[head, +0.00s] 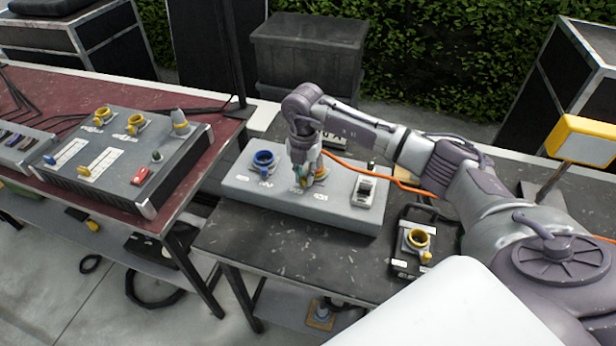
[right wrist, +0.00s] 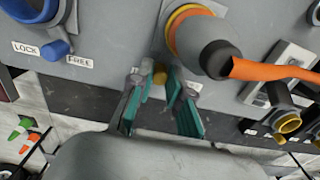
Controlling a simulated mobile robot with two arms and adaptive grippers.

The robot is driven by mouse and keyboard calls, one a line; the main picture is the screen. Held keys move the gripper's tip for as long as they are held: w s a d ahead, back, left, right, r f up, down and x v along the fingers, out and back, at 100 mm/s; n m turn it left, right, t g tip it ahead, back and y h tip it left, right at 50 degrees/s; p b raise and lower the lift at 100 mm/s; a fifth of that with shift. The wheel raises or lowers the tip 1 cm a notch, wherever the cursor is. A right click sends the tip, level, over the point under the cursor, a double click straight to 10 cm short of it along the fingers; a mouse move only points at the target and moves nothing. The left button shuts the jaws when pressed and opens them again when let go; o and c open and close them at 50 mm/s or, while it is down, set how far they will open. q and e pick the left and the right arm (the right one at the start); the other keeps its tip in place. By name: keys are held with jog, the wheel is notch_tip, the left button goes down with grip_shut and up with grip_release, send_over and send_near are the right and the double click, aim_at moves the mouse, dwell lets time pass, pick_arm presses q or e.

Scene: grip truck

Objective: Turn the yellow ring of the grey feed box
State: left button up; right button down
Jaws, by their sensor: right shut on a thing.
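The grey feed box (head: 338,207) lies on the dark table in the middle of the head view. Its yellow ring (right wrist: 183,20) surrounds a dark plug with an orange cable (right wrist: 268,70) in the right wrist view. In the head view the ring (head: 321,175) is partly hidden behind my right gripper (head: 303,182). In the wrist view my right gripper (right wrist: 160,92) has its teal fingers on either side of the ring's small yellow tab, shut on it. A blue ring (head: 263,160) sits at the box's left, with LOCK and FREE labels beside it (right wrist: 35,12). My left gripper is out of view.
A grey switch (head: 366,190) is on the box's right part. A black box with a yellow ring (head: 417,240) stands right of it. A control desk (head: 120,160) stands on the red table at left. The orange cable runs right beneath my arm.

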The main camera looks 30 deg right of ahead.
jog(key=shift+w+m, duration=0.25)
jog(key=shift+m, duration=0.25)
jog(key=c, duration=1.1)
grip_release()
jog(key=shift+a, duration=0.1)
notch_tip(320, 180, up, 12)
